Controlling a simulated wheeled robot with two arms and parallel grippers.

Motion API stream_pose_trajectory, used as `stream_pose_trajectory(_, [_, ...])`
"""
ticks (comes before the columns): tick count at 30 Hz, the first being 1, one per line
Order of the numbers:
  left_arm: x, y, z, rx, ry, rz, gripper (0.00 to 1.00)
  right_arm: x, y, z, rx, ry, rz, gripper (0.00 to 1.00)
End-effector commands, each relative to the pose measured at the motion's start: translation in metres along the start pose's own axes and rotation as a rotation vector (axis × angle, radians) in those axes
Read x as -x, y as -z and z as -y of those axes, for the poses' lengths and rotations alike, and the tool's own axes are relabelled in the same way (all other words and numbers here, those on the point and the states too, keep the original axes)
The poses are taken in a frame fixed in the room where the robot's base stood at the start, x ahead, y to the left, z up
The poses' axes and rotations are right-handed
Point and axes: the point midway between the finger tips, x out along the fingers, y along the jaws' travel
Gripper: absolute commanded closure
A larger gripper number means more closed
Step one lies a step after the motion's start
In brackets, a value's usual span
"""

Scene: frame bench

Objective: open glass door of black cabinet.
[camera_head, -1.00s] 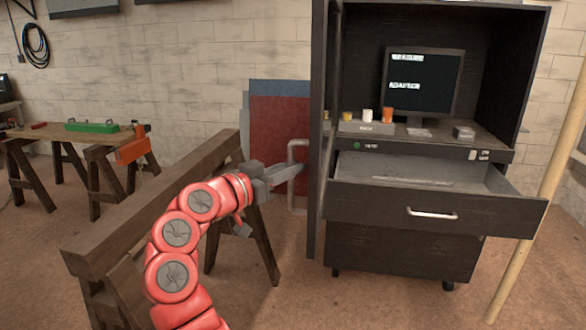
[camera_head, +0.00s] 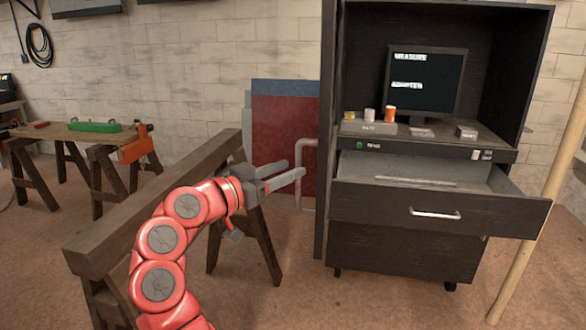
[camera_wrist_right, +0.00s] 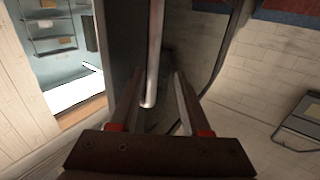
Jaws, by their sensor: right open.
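The black cabinet (camera_head: 400,250) stands right of centre in the head view. Its door (camera_head: 325,130) is swung open at the left side and seen nearly edge-on. A pale bar handle (camera_head: 306,165) sits on the door's outer face; it also shows in the right wrist view (camera_wrist_right: 154,55). My right gripper (camera_head: 294,169) is open and empty, just left of the handle. In the wrist view the handle appears ahead between the fingers, and I see no contact. My left gripper is not in view.
The cabinet's drawer (camera_head: 400,204) is pulled out. A monitor (camera_head: 425,85) and small jars stand on the shelf above it. A wooden sawhorse (camera_head: 160,200) stands left, close to my right arm. A wooden pole (camera_head: 545,205) leans at the right. Floor before the cabinet is clear.

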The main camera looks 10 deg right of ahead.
Motion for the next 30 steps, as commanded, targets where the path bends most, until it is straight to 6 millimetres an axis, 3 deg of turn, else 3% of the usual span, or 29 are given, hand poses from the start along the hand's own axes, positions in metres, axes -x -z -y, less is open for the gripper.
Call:
stream_pose_trajectory(9, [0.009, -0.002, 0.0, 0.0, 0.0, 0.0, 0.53, 0.086, -0.002, 0.001, 0.001, 0.004, 0.001, 0.53])
stream_pose_trajectory(15, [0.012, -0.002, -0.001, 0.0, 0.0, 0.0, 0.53, 0.127, 0.0, 0.0, 0.0, 0.002, -0.001, 0.53])
stream_pose_trajectory(21, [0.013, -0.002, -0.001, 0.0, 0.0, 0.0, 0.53, 0.146, 0.0, 0.0, -0.001, 0.0, 0.001, 0.53])
stream_pose_trajectory(30, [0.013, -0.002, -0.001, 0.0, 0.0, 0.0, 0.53, 0.149, 0.0, 0.0, -0.001, -0.001, 0.0, 0.53])
